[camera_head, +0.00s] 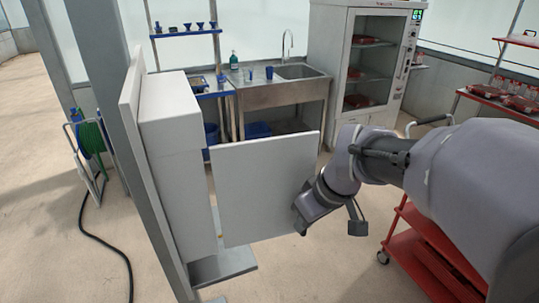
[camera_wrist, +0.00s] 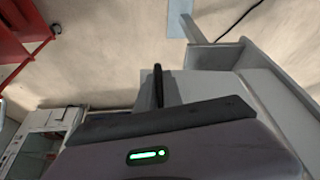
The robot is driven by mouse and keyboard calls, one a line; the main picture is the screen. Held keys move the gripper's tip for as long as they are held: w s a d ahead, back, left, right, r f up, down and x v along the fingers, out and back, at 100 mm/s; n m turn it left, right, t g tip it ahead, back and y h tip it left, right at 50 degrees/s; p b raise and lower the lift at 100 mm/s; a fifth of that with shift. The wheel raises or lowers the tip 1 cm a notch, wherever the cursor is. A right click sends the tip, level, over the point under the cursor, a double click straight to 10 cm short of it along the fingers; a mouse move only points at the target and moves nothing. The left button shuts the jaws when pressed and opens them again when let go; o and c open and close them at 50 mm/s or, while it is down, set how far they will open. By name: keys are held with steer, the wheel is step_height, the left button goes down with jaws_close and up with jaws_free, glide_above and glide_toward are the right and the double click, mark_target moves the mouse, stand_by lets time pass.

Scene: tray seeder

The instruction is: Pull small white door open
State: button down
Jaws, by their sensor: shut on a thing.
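The small white door (camera_head: 264,188) is a flat panel on a white wall cabinet (camera_head: 178,165) in the head view. It stands swung out from the cabinet, its free edge to the right. My gripper (camera_head: 301,217) is at the lower part of that free edge, shut on the door. The door hides the far jaw and the exact grip. In the wrist view a dark finger of my gripper (camera_wrist: 158,86) stands upright beside pale panels; no handle can be made out there.
The cabinet is fixed to a grey post (camera_head: 148,185). A steel sink table (camera_head: 282,95) and a glass-fronted cabinet (camera_head: 347,70) stand behind. A red cart (camera_head: 425,255) is at the lower right. A hose reel (camera_head: 90,145) is at the left.

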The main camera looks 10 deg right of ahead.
steer(key=c, duration=1.5)
jaws_free()
steer(key=shift+a, duration=0.1)
steer(key=shift+r, duration=0.1)
steer(key=p+v, duration=0.7)
steer(key=v, duration=1)
steer(key=shift+s+r, duration=0.1)
steer(key=s+a+f+m+b, duration=0.1)
steer(key=s+a+f+m, duration=0.1)
steer(key=s+f+m, duration=0.1)
steer(key=s+a+f+m+t+b, duration=0.1)
steer(key=s+a+f+m+b, duration=0.1)
steer(key=s+f+m, duration=0.1)
steer(key=s+a+f+m+b, duration=0.1)
steer(key=s+a+f+m, duration=0.2)
steer(key=s+f, duration=0.2)
steer(key=shift+s+a+m+t+b, duration=0.1)
steer(key=shift+s+m+t+b, duration=0.05)
steer(key=shift+m+t+b, duration=0.2)
